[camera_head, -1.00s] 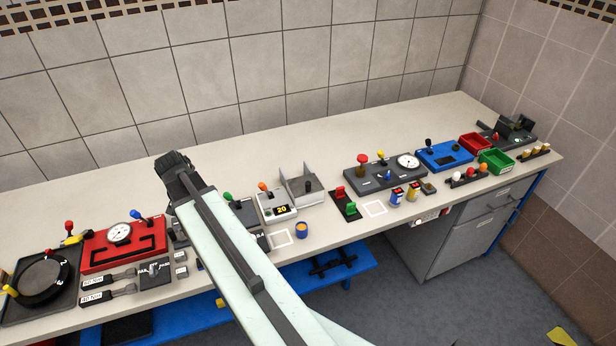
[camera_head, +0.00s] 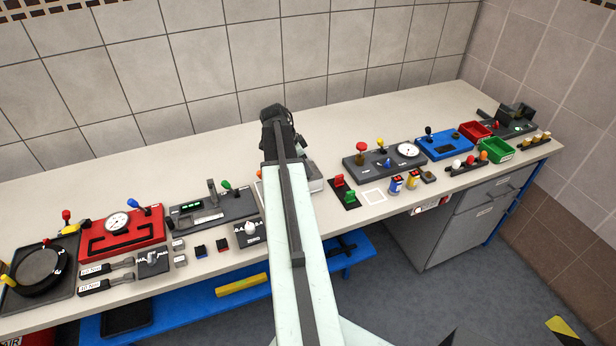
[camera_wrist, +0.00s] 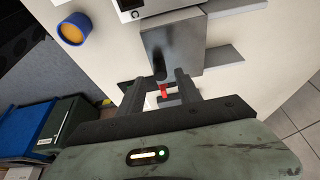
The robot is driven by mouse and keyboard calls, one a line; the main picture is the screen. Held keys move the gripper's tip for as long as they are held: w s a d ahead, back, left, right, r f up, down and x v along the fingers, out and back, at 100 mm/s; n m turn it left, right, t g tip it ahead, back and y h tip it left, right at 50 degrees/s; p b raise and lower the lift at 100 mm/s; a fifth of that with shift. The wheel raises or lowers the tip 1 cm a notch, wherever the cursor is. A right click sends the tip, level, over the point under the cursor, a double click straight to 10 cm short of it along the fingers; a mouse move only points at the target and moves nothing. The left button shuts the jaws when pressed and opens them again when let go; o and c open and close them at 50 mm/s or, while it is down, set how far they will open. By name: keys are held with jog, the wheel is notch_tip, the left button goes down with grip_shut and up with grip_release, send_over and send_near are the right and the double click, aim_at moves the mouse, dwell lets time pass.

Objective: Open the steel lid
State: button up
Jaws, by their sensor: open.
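The steel lid (camera_wrist: 182,44) shows in the wrist view as a shiny grey plate with side flanges near it. A dark upright handle (camera_wrist: 158,62) stands at its left part. My gripper (camera_wrist: 157,84) is open, its two dark fingers pointing toward the lid's near edge. The handle appears just beyond and between the fingertips; I cannot tell whether they touch. In the head view my arm covers most of the steel unit, and my gripper's fingertips are hidden.
A small red part (camera_wrist: 163,90) shows between the fingers. In the head view, red and green switches (camera_head: 343,190) sit right of my arm, and a control box (camera_head: 208,213) sits left. The bench behind is clear.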

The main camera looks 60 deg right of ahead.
jog(key=b+x, duration=0.2)
jog(key=x, duration=0.1)
jog(key=shift+f, duration=0.25)
jog(key=shift+r, duration=0.1)
grip_shut()
dwell(1.0)
